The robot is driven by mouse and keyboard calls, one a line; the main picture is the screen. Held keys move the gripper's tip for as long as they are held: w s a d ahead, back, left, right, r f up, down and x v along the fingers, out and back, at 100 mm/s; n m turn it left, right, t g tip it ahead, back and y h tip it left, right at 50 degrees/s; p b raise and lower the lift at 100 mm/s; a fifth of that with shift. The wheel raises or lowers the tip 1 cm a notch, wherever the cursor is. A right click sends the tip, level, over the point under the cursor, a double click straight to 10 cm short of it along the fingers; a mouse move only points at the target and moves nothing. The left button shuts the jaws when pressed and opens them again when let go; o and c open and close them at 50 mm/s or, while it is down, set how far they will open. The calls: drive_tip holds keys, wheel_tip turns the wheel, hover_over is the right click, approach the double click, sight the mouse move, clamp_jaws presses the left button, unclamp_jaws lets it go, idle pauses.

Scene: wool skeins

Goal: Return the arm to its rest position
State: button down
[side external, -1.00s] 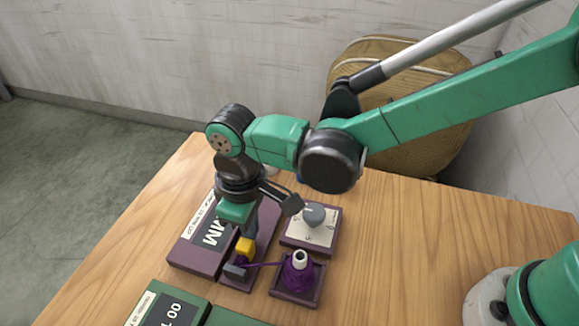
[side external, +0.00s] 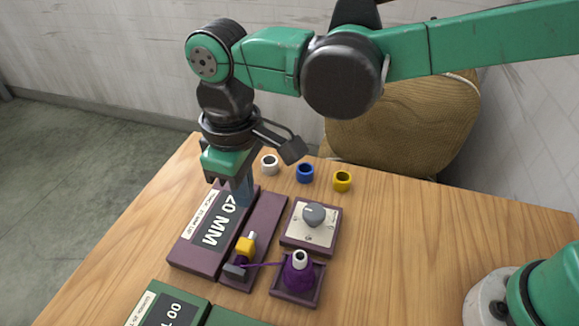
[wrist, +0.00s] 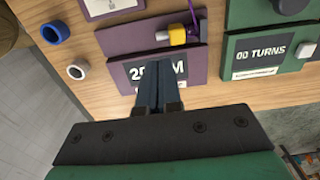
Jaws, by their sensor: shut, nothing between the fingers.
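My gripper (side external: 243,192) hangs above the table, its fingers pointing down over the purple display reading "20 MM" (side external: 188,247). Its fingers (wrist: 160,95) are together and empty in the wrist view, in front of the same display (wrist: 122,72). My arm reaches in from the right, its wrist raised above the tabletop. The gripper is clear of the yellow block (side external: 245,247), which sits on a purple base beside the display.
A purple yarn cone (side external: 299,274) stands in a tray, its strand running to the yellow block's base. A dial box (side external: 322,236) stands behind it. White (side external: 269,164), blue (side external: 305,173) and yellow (side external: 342,181) rings stand at the back. A green station (wrist: 268,52) is near the front.

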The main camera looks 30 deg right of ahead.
drive_tip(key=shift+r, duration=0.15)
drive_tip(key=s+d+r+m+t, duration=0.1)
drive_tip(key=d+m+t, duration=0.2)
drive_tip(key=d, duration=0.9)
drive_tip(key=s+d+r+m+t, duration=0.1)
drive_tip(key=d+m+t, duration=0.3)
drive_tip(key=d, duration=0.9)
drive_tip(key=shift+s+d+r+m, duration=0.2)
drive_tip(key=shift+s+m, duration=0.25)
drive_tip(key=shift+m, duration=0.55)
